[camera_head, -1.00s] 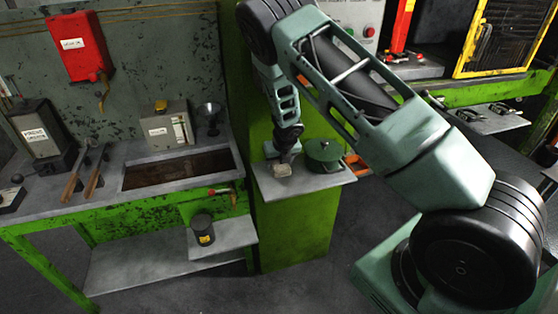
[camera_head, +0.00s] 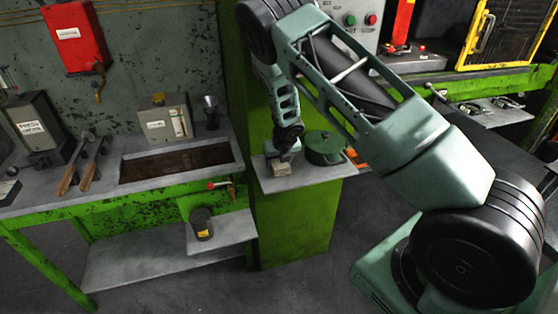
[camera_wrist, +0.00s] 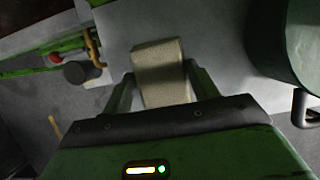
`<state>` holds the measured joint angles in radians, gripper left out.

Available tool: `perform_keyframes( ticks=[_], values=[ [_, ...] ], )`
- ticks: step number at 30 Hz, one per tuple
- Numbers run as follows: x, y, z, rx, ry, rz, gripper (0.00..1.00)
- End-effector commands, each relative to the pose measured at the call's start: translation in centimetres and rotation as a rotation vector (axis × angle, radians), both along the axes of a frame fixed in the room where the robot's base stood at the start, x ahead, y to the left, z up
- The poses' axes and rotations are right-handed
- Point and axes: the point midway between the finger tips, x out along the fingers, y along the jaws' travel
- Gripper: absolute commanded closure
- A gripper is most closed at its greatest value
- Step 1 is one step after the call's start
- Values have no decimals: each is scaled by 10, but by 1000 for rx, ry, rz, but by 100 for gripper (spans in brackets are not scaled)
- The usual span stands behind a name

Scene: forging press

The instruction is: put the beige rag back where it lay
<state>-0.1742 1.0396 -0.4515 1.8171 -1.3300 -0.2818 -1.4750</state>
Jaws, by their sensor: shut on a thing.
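The beige rag (camera_head: 281,168) is a small folded block over the front left part of a grey shelf (camera_head: 312,177) on a green pillar. My gripper (camera_head: 283,158) reaches down from above and is shut on it. In the wrist view the rag (camera_wrist: 159,66) sits between the two fingers of my gripper (camera_wrist: 162,85), its far end sticking out past them. Whether its underside touches the shelf or hangs just above it, I cannot tell.
A dark green lidded pot (camera_head: 324,147) stands on the shelf close to the right of the rag. To the left is a workbench with a sunken tank (camera_head: 178,162) and a red-handled tap (camera_head: 220,185). A dark cup (camera_head: 202,224) stands on a lower ledge.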

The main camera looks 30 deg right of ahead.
Motion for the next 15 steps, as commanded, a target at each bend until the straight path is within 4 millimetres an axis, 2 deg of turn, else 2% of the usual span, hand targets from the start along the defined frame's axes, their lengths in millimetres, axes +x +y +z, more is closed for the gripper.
perform_keyframes(
  ticks=[15],
  values=[
    [0,0,-8,0,0,0,59]
  ],
)
